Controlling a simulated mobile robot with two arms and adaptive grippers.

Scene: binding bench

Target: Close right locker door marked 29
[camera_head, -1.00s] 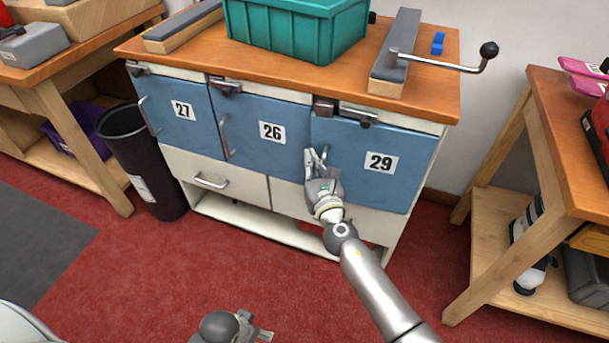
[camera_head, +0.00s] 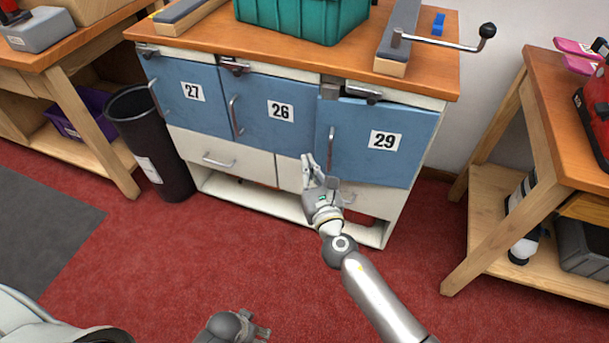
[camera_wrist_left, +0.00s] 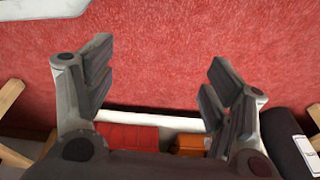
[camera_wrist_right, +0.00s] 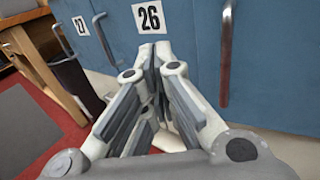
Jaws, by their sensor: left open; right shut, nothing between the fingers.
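The blue locker door marked 29 (camera_head: 365,150) is the rightmost of three on the bench cabinet. My left gripper (camera_wrist_left: 158,75) is open and empty above the red floor.
Door 27 (camera_head: 188,92) is at the left of the cabinet. A black bin (camera_head: 150,140) stands left of it. A teal crate (camera_head: 300,18) and a crank handle (camera_head: 450,42) are on the benchtop. A wooden table (camera_head: 560,120) stands at the right. The red floor in front is clear.

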